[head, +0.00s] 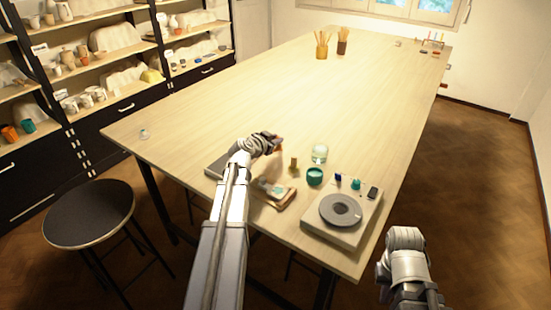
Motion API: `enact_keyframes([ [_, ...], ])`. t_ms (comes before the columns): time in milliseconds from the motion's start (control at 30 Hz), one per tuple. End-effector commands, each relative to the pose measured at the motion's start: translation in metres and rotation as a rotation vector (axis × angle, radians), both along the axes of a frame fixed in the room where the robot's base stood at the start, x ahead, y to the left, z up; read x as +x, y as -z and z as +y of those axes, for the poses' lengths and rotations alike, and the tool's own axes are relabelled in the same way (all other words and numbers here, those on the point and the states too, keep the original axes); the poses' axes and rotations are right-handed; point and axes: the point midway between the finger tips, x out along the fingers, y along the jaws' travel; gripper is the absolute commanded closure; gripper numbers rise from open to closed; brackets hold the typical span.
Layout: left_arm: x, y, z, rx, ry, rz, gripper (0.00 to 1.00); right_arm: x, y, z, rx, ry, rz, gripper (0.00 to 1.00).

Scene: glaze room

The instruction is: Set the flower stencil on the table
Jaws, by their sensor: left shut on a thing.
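My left gripper (274,145) is above the near part of the wooden table (300,95). It is shut on a small orange-brown piece (279,150), mostly hidden by the fingers. I take this to be the flower stencil, but no flower shape can be made out. The held piece seems to be above the tabletop, apart from it. My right gripper (405,240) is off the table's right side, low in the picture; its fingers cannot be made out.
A banding wheel unit (325,224), teal cup (314,177) and glass jar (320,153) stand nearby. A stool (89,213) stands at left. The table's middle is clear.

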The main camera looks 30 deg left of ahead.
Motion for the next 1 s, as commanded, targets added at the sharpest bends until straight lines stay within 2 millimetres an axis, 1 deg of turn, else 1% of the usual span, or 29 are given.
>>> enact_keyframes([
  [33,0.000,0.011,0.000,0.000,0.000,0.000,1.00,0.000,0.011,0.000,0.000,0.000,0.000,1.00],
  [233,0.000,0.010,0.000,0.000,0.000,0.000,1.00,0.000,0.010,0.000,0.000,0.000,0.000,1.00],
  [333,0.000,0.016,0.000,0.000,0.000,0.000,1.00,0.000,0.016,0.000,0.000,0.000,0.000,1.00],
  [600,0.000,0.048,0.000,0.000,0.000,0.000,1.00,0.000,0.048,0.000,0.000,0.000,0.000,1.00],
  [667,0.000,0.050,0.000,0.000,0.000,0.000,1.00,0.000,0.050,0.000,0.000,0.000,0.000,1.00],
  [900,0.000,0.047,0.000,0.000,0.000,0.000,1.00,0.000,0.047,0.000,0.000,0.000,0.000,1.00],
  [1000,0.000,0.050,0.000,0.000,0.000,0.000,1.00,0.000,0.050,0.000,0.000,0.000,0.000,1.00],
])
